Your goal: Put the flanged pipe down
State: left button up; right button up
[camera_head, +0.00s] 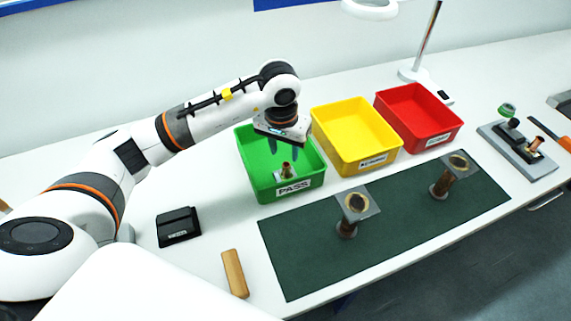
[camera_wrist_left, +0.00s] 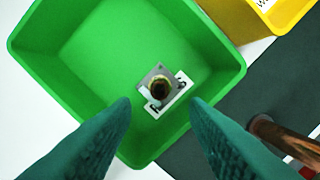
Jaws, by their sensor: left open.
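A flanged pipe (camera_head: 287,170) with a square grey flange and a brownish tube is inside the green PASS bin (camera_head: 257,181), near its front wall. In the left wrist view the flange and round bore of the pipe (camera_wrist_left: 158,85) show from above, with the green bin (camera_wrist_left: 100,50) around it. My left gripper (camera_head: 286,147) is open over the bin, above the pipe. Its two teal fingers (camera_wrist_left: 160,105) are apart with nothing between them. My right gripper is not in view.
Two more flanged pipes (camera_head: 346,229) (camera_head: 440,186) stand on the dark green mat (camera_head: 400,222), flanges up. A yellow bin (camera_head: 378,161) and red bin (camera_head: 416,139) stand to the right. A black box (camera_head: 178,227), a wooden piece (camera_head: 235,273) and a grey fixture (camera_head: 517,150) are also on the table.

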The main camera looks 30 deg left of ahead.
pick_arm(q)
jog(key=shift+s+r+b, duration=0.15)
jog(key=shift+r+b, duration=0.1)
jog(key=shift+r, duration=0.85)
jog(key=shift+s+r+b, duration=0.15)
jog(key=shift+r+b, duration=0.05)
jog(key=shift+r, duration=0.9)
